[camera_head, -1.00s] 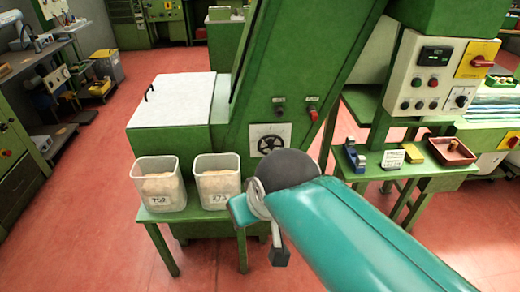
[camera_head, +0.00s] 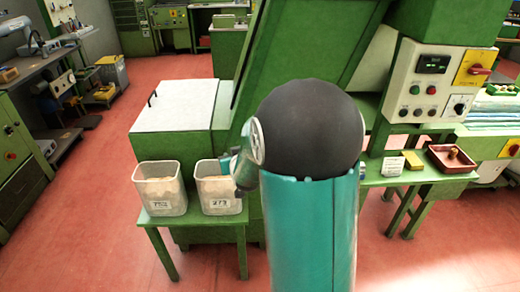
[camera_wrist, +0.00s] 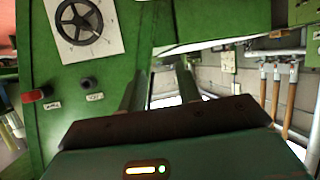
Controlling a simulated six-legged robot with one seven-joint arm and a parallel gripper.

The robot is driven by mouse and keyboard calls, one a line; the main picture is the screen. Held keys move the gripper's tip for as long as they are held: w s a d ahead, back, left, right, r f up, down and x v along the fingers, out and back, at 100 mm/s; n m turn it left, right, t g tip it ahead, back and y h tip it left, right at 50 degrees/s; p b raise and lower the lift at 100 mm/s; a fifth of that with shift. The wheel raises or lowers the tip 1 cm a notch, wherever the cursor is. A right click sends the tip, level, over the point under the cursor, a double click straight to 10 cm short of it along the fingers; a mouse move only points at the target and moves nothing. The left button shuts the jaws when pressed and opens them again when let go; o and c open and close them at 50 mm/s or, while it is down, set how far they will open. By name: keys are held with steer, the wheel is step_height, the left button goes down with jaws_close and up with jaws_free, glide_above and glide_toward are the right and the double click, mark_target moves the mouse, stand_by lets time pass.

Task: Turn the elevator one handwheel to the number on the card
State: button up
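The handwheel (camera_wrist: 79,20) is dark and spoked, on a white square plate on a green machine panel, at the upper left of the wrist view. In the head view my arm hides it. A small white card (camera_head: 393,166) stands on the green side table; its writing is too small to read. My gripper (camera_wrist: 160,80) shows two dark fingers apart with nothing between them. They are to the right of the handwheel in the wrist view and do not touch it. In the head view the fingertips cannot be made out.
Two clear tubs with number labels, a left tub (camera_head: 160,187) and a right tub (camera_head: 217,190), stand on a low green stand, the right one close to my wrist. A red knob (camera_wrist: 33,95) and a dark knob (camera_wrist: 88,82) sit near the handwheel. A control box (camera_head: 430,80) is at right.

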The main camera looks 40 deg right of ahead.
steer(key=s+d+f+m+t+h, duration=0.1)
steer(key=s+d+f+m+h, duration=0.15)
steer(key=d+f, duration=0.45)
steer(key=s+d+f+m+t+h, duration=0.1)
steer(key=s+d+f+t+h, duration=0.15)
steer(key=d+f, duration=0.5)
steer(key=x, duration=1.4)
steer(key=shift+w+f+g, duration=0.15)
steer(key=shift+f+g, duration=0.3)
steer(key=shift+f, duration=0.05)
steer(key=shift+d+n, duration=0.15)
steer(key=shift+n, duration=0.1)
steer(key=shift+c, duration=0.4)
steer(key=shift+h, duration=0.3)
steer(key=c, duration=0.6)
